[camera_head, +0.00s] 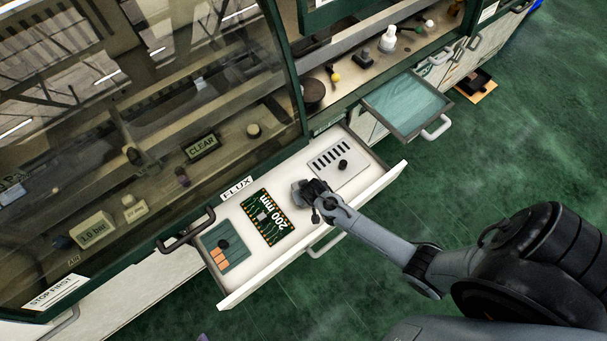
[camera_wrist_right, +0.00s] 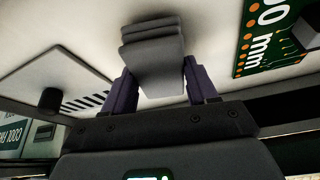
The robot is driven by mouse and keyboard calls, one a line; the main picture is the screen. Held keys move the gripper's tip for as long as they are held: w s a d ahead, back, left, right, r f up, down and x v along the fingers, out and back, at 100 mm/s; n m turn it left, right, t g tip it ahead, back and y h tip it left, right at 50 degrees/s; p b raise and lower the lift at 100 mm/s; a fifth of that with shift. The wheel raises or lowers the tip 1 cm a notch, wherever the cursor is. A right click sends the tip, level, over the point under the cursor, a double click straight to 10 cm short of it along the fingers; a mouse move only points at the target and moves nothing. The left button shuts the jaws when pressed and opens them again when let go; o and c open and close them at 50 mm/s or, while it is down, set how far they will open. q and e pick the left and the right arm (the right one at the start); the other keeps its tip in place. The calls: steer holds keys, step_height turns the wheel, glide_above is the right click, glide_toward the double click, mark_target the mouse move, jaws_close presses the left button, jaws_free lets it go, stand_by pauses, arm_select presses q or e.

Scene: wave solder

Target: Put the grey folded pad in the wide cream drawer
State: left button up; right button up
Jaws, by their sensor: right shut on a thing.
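The grey folded pad (camera_wrist_right: 152,50) sits between the two dark fingers of my right gripper (camera_wrist_right: 159,75), which is shut on it. In the head view the right gripper (camera_head: 310,192) is over the middle of the open wide cream drawer (camera_head: 384,180), and only a little of the pad (camera_head: 298,190) shows beside it. The pad is within the drawer's outline, close over its floor; I cannot tell whether it touches. My left gripper is not in view.
The drawer holds a green "200 mm" board (camera_head: 268,218), a slotted light plate (camera_head: 338,166) with a dark knob, and a teal plate (camera_head: 226,248) at its left end. A smaller teal-bottomed drawer (camera_head: 408,103) stands open to the right. Glass-fronted cabinet lies behind.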

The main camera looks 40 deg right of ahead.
steer(key=shift+f, duration=0.55)
stand_by(0.6)
steer(key=o, duration=1.1)
steer(key=shift+r, duration=0.1)
steer(key=p+v, duration=0.1)
steer(key=v, duration=0.8)
steer(key=shift+r, duration=0.1)
steer(key=shift+s+a+r, duration=0.1)
steer(key=shift+s+r, duration=0.15)
steer(key=shift+r, duration=0.4)
